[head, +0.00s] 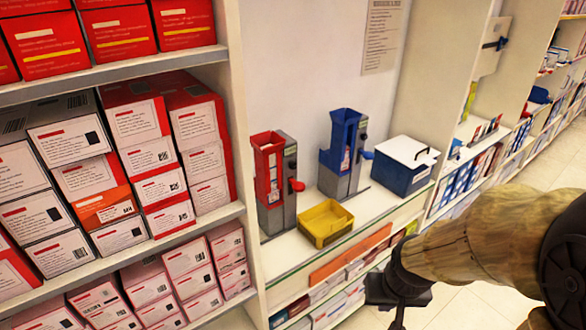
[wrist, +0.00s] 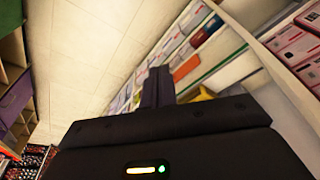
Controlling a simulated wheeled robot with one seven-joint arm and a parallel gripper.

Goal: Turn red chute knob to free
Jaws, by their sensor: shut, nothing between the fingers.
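The red chute (head: 271,172) stands upright on the shelf counter in the head view, joined to a grey housing. Its red knob (head: 297,186) sticks out from the right side of the housing. My gripper (head: 398,318) is at the lower right, low in front of the shelves and well apart from the knob. In the wrist view my gripper (wrist: 158,85) has its dark fingers together, with nothing held. The red chute and its knob cannot be made out in the wrist view.
A yellow tray (head: 325,224) sits on the counter in front of the chutes. A blue chute (head: 343,150) with a blue knob (head: 367,155) and a blue box with a white lid (head: 404,165) stand to the right. Shelves of cartons (head: 120,170) fill the left.

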